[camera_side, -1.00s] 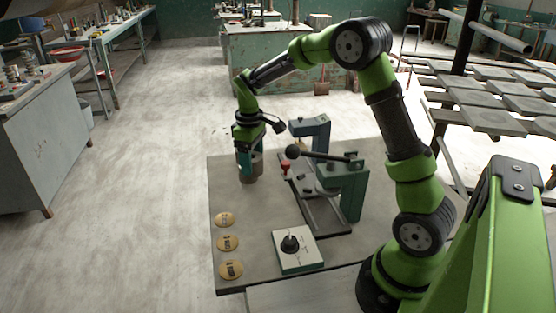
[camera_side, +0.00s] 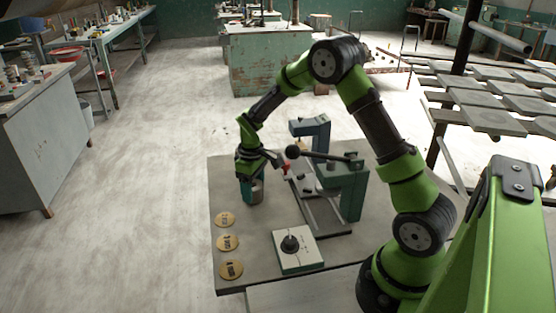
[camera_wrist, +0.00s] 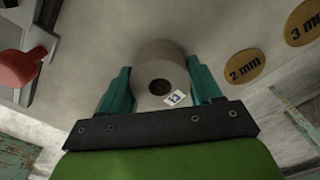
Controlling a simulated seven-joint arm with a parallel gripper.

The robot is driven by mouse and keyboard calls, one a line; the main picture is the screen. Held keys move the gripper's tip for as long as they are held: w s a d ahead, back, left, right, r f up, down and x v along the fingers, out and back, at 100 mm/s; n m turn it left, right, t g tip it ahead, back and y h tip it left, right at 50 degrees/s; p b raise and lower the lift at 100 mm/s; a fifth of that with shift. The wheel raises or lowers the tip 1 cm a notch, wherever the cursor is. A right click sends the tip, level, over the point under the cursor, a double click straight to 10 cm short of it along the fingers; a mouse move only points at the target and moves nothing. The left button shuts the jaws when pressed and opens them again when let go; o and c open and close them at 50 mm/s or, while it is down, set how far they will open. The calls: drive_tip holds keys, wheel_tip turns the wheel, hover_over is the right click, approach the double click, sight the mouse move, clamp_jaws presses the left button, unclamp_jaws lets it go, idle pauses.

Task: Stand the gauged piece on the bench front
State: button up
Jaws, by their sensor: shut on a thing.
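The gauged piece is a grey cylinder (camera_wrist: 160,62) with a dark central hole and a small white marked label on its end face. It sits between the teal fingers of my gripper (camera_wrist: 159,78), which is shut on it. In the side view, my gripper (camera_side: 251,188) points down over the left part of the grey bench (camera_side: 225,175), and the piece (camera_side: 258,188) is mostly hidden by the fingers. I cannot tell whether its lower end touches the bench top.
Round tan discs (camera_side: 228,243) lie along the bench's left edge; one reads 2 mm (camera_wrist: 245,66), another 3 mm (camera_wrist: 304,24). A green gauge stand with a black-knobbed lever (camera_side: 345,185) and red tip stands right of my gripper.

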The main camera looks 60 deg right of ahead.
sight(253, 185)
drive_tip(key=shift+f, duration=0.1)
drive_tip(key=o, duration=1.2)
wheel_tip(253, 185, up, 12)
drive_tip(key=shift+r, duration=0.15)
